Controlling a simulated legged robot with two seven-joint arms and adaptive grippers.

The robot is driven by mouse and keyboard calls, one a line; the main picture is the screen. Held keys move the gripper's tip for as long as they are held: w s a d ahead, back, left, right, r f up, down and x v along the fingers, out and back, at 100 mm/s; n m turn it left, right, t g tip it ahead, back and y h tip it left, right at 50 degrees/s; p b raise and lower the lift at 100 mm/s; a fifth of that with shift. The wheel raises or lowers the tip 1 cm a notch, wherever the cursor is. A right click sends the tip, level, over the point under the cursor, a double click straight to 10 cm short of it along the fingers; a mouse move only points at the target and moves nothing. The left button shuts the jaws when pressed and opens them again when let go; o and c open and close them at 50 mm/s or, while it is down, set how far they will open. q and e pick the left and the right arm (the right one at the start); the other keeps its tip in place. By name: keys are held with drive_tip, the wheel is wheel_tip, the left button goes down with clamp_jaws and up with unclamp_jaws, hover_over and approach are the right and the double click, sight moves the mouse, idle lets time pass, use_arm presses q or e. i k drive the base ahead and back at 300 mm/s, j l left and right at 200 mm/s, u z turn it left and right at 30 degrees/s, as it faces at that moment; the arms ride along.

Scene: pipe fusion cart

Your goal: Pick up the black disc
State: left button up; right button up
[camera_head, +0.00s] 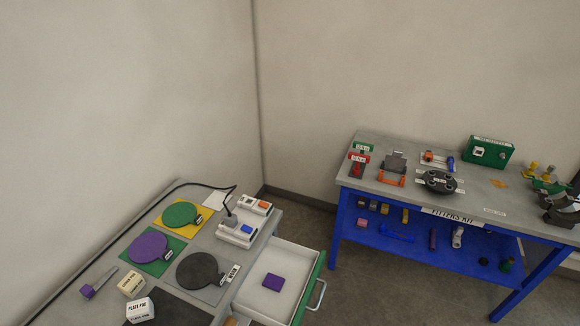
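The black disc (197,271) lies flat on a grey square plate (214,292) on the left workbench. A short handle with a white label (223,280) sticks out from its right side. Neither of my grippers shows in the head view. Nothing covers the disc.
A purple disc (148,246) and a green disc (180,213) lie behind it on coloured plates. A white device (238,231) stands to the right. The drawer (266,303) is open and holds a purple block (273,282). White blocks (139,309) sit in front. A blue-framed bench (356,191) stands at right.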

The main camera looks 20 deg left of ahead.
sight(197, 271)
drive_tip(key=u, duration=1.55)
